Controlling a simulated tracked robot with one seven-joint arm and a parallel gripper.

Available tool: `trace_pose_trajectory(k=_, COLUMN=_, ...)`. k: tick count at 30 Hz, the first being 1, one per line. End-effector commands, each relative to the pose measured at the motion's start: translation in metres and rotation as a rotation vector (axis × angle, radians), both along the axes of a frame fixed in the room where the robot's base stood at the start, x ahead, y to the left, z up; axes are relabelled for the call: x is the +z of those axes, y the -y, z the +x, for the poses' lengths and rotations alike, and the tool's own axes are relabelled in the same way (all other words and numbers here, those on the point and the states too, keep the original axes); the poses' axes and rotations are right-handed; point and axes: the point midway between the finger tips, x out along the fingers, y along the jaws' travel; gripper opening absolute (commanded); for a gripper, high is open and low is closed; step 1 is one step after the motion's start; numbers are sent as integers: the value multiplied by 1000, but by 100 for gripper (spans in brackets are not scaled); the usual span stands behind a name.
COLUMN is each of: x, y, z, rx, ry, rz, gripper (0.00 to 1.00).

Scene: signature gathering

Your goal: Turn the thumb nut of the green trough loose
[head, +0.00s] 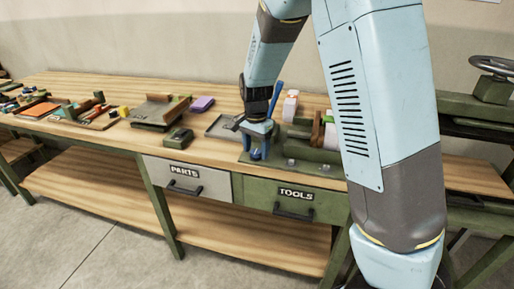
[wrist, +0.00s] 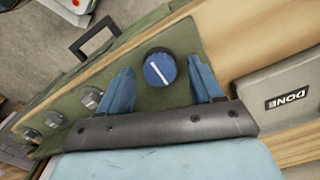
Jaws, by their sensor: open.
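The thumb nut (wrist: 159,69) is a round blue knob with a white line across its face, on the green metal of the trough (wrist: 182,38). In the head view the green trough (head: 318,155) stands at the bench's front edge, partly behind my arm. My gripper (wrist: 161,64) is open, its two blue fingers on either side of the nut with a gap at each side. In the head view my gripper (head: 258,146) points down at the trough's left end, and the nut cannot be told apart from the fingers there.
Grey knobs (wrist: 92,97) sit in a row along the same green part. A grey tray marked DONE (wrist: 286,101) lies beside it. White bottles (head: 290,105) stand behind the trough. A green fixture (head: 160,110) and a purple block (head: 202,103) are left on the bench.

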Motion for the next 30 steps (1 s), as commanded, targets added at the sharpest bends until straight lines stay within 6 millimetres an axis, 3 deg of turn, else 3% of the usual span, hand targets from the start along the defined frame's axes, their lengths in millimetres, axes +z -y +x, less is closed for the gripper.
trace_pose_trajectory(k=5, x=0, y=0, z=0, rx=-1, ry=0, rz=0, gripper=63)
trace_pose_trajectory(k=22, x=0, y=1, z=0, rx=-1, ry=0, rz=0, gripper=9)
trace_pose_trajectory(k=30, x=0, y=1, z=0, rx=28, ry=0, rz=-1, gripper=9)
